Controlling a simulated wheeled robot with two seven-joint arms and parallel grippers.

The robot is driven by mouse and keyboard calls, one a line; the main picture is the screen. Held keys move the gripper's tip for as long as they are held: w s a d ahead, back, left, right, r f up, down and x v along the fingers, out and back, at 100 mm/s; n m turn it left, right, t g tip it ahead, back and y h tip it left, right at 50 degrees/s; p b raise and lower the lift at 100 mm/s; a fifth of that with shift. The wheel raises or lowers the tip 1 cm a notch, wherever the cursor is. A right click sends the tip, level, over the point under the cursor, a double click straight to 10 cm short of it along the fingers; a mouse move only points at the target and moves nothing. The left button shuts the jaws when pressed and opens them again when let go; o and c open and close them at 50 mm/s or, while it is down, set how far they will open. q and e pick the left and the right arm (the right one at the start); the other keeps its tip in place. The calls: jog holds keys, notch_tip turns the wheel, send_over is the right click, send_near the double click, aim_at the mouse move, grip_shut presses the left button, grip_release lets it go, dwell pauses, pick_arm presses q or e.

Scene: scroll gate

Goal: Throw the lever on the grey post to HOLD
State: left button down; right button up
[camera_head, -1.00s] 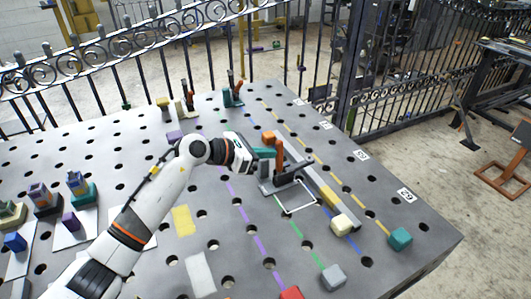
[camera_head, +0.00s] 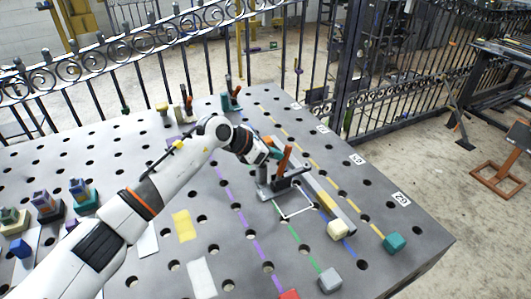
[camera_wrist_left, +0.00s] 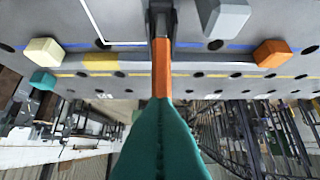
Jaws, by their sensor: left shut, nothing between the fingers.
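The grey post (camera_head: 280,188) stands on the perforated table, with an orange lever (camera_head: 284,160) on it. The lever leans with its top to the right in the head view. My left gripper (camera_head: 276,152) has teal fingers and is shut and empty. Its fingertips are right at the lever's upper part, beside it rather than around it. In the left wrist view the shut fingers (camera_wrist_left: 162,104) point at the orange lever (camera_wrist_left: 162,68), whose dark mount is above it. Whether they touch cannot be told. No HOLD marking is readable. My right gripper is out of view.
A grey rail with a yellow section (camera_head: 327,202) runs beside the post. A cream block (camera_head: 338,229), a teal block (camera_head: 394,242) and a grey block (camera_head: 330,279) lie nearer the front. Two other lever posts, one teal-based (camera_head: 230,102), stand at the back before an iron fence.

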pick_arm(q)
jog(key=shift+d+y, duration=0.25)
jog(key=shift+y, duration=0.15)
jog(key=b+v, duration=0.3)
jog(key=v, duration=0.9)
jog(key=shift+w, duration=0.1)
